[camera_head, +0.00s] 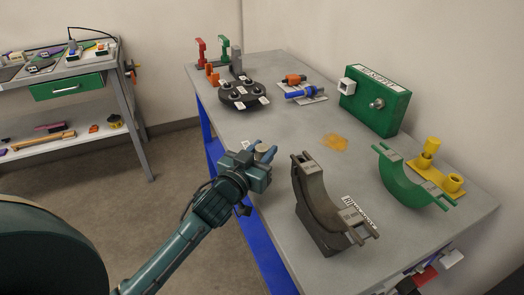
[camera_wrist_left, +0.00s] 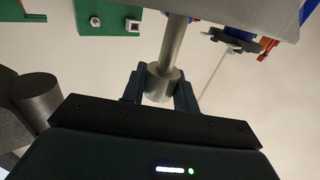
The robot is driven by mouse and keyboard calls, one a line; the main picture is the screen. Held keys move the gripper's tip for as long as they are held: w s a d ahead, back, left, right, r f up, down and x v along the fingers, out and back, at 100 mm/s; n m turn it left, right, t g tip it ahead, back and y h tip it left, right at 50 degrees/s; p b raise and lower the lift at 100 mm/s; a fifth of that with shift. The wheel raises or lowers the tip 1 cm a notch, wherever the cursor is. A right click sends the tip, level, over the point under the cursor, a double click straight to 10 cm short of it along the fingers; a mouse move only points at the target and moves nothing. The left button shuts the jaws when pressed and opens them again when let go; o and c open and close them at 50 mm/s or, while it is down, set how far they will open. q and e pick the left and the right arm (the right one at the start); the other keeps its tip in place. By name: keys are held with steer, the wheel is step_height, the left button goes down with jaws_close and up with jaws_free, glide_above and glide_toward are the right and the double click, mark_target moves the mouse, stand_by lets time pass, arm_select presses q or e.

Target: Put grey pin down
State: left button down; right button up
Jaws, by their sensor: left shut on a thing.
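My left gripper (camera_head: 262,152) is over the front-left edge of the grey table (camera_head: 285,168). It is shut on the grey pin (camera_head: 268,149), of which only a small light top shows in the head view. In the left wrist view the grey pin (camera_wrist_left: 175,45) shows as a thin shaft with a thicker collar. The gripper's fingers (camera_wrist_left: 160,92) close on either side of that collar. I cannot tell whether the pin touches the table. My right gripper is not in view.
A grey curved bracket (camera_head: 325,205) stands right of the gripper, with a green one (camera_head: 405,185) farther right. A black round holder (camera_head: 242,93), a blue-and-orange tool (camera_head: 303,92), a green box (camera_head: 375,104) and yellow cups (camera_head: 430,165) stand around. The table middle is fairly clear.

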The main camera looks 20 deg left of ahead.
arm_select(q)
steer(key=c, duration=1.1)
jaws_free()
steer(key=shift+f, duration=0.1)
steer(key=s, duration=0.8)
steer(key=s+a, duration=0.1)
steer(key=s, duration=0.3)
steer(key=shift+r+b, duration=0.2)
steer(key=shift+b, duration=0.1)
steer(key=shift+d, duration=0.1)
